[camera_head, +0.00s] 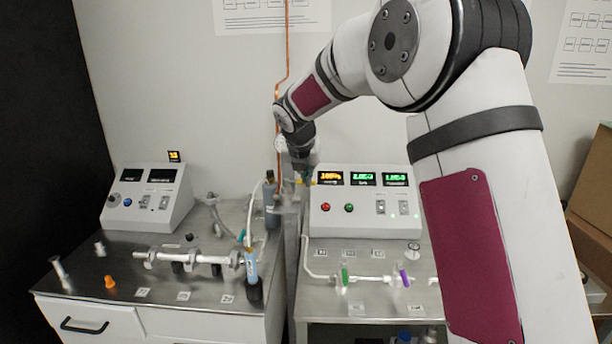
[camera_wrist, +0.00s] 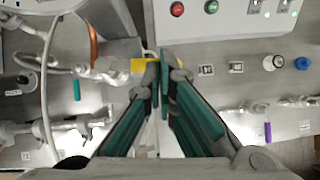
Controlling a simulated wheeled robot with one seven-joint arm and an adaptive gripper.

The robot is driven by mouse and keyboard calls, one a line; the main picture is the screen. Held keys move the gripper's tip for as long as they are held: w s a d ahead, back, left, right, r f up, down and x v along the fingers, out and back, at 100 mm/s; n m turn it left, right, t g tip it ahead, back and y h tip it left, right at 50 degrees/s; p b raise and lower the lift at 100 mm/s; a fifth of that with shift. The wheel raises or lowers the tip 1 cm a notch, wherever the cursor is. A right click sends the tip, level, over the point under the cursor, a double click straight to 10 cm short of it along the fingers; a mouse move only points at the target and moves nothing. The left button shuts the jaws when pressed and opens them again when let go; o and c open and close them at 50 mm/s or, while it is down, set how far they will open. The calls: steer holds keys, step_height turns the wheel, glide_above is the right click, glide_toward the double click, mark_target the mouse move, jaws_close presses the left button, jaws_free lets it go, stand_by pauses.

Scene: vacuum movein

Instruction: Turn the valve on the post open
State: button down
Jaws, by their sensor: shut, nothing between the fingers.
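In the wrist view a yellow part (camera_wrist: 143,66), apparently the valve's handle, sits at the end of a metal fitting (camera_wrist: 106,72) joined to the post. My gripper (camera_wrist: 160,62) has its teal-padded fingers together, with nothing visible between them. In the head view my gripper (camera_head: 302,176) points down by the top of the metal post (camera_head: 291,235), between the two benches. The valve is mostly hidden there by my gripper.
A control box (camera_head: 365,212) stands close to the right of my gripper. Another box (camera_head: 147,197) is on the left bench. A copper pipe (camera_head: 279,125) runs up the wall. Glass tubing with a green stopcock (camera_head: 345,276) and a purple stopcock (camera_head: 404,278) lies in front of the right box.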

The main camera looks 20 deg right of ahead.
steer(key=shift+w+d+f, duration=0.35)
steer(key=shift+w, duration=0.1)
steer(key=shift+s+f, duration=0.1)
steer(key=shift+s, duration=0.05)
